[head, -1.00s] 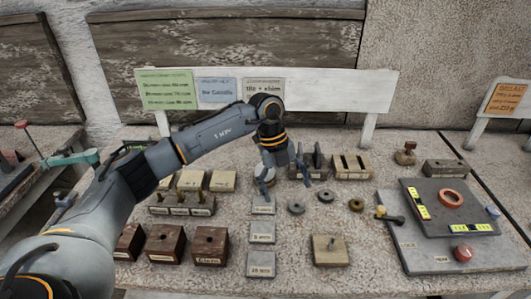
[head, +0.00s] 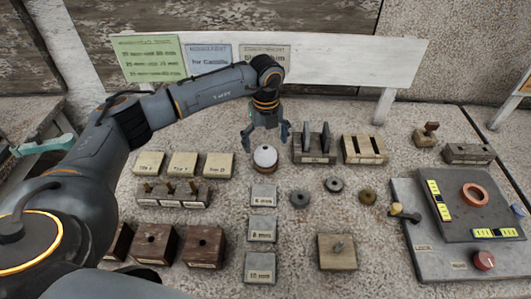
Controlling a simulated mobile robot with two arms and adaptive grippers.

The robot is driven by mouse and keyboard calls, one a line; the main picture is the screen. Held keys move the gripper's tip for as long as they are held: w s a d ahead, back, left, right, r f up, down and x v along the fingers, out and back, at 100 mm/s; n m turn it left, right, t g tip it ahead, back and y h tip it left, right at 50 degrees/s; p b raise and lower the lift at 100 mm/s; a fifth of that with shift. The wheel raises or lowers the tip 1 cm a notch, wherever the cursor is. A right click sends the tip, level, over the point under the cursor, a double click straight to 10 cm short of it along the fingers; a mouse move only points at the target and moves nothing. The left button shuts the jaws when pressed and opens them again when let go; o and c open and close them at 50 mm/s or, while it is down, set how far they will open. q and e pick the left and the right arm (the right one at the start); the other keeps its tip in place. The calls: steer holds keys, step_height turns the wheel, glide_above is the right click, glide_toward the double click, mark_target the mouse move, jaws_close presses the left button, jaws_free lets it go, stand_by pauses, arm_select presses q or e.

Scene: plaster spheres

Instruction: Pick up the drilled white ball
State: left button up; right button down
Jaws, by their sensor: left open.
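The white ball (head: 265,157) sits on a small round brown base on the table, just behind the column of grey labelled plates. It is too small to make out a drilled hole clearly. My left gripper (head: 265,141) is open, pointing down, right above the ball. Its fingers are spread to the ball's left and right, and they appear apart from it. My right gripper is out of view.
A slotted wooden block (head: 316,147) with dark upright plates stands close right of the gripper. Pale labelled blocks (head: 183,164) and a pegged rack (head: 172,193) lie left.

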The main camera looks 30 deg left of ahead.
mark_target(266, 154)
arm_select(q)
steer(key=shift+f+p, duration=0.3)
steer(key=shift+f, duration=0.25)
step_height(266, 154, down, 4)
steer(key=shift+s+r+p, duration=0.1)
steer(key=shift+r+p, duration=0.05)
steer(key=shift+p, duration=0.55)
steer(key=shift+f, duration=0.45)
steer(key=shift+c, duration=0.2)
steer(key=c, duration=1.3)
steer(key=shift+c, duration=0.3)
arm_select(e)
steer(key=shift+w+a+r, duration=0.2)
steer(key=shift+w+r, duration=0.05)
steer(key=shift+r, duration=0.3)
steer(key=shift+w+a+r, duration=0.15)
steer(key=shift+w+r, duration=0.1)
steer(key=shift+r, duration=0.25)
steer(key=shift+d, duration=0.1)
